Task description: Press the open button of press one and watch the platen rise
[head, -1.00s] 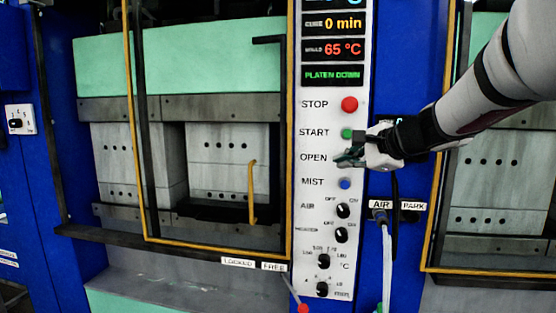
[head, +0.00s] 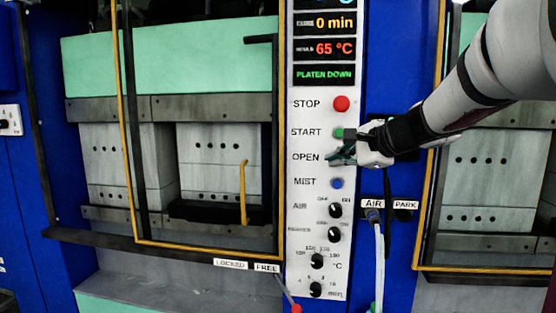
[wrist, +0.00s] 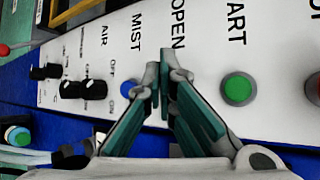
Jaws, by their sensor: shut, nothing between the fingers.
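Press one's control panel (head: 308,195) is a white upright strip with a STOP button, a START button (head: 338,132) and a blue MIST button (head: 337,183). My gripper (head: 334,157) is shut and empty, its tips in front of the panel at the OPEN row. The OPEN button is hidden behind the fingers in both views. In the wrist view the fingertips (wrist: 160,72) lie close to the OPEN label; whether they touch is unclear. The display (head: 324,74) reads PLATEN DOWN. The platen (head: 212,107) sits down on the grey mould blocks (head: 215,150).
A yellow-edged guard frame (head: 128,150) stands before the press. A red STOP button (head: 341,104) is above the gripper. Black knobs (head: 335,210) lie below. A pale AIR hose (head: 379,250) hangs right of the panel. A second press (head: 490,180) stands at the right.

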